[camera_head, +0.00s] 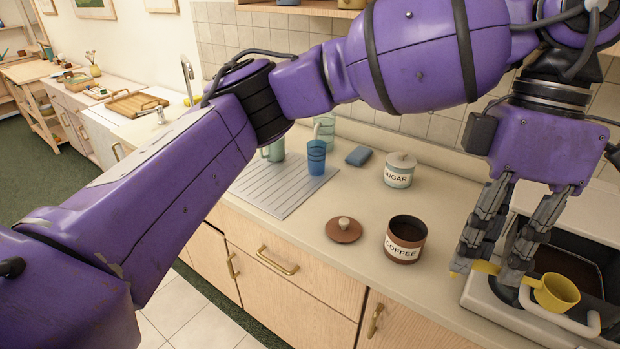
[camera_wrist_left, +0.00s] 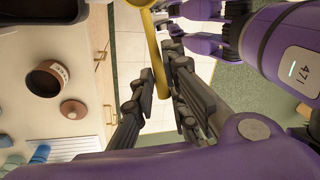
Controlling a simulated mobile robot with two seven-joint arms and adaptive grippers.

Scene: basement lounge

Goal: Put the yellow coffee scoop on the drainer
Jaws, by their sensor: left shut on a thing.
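My left gripper (camera_head: 486,271) is at the right of the head view, pointing down and shut on the handle of the yellow coffee scoop (camera_head: 557,292).
A blue cup (camera_head: 316,157) and a green mug (camera_head: 273,150) stand at the drainer's back; its front is bare. Between drainer and gripper are a brown lid (camera_head: 344,230), an open coffee canister (camera_head: 405,240) and a sugar jar (camera_head: 399,170). A blue sponge (camera_head: 358,156) lies behind.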

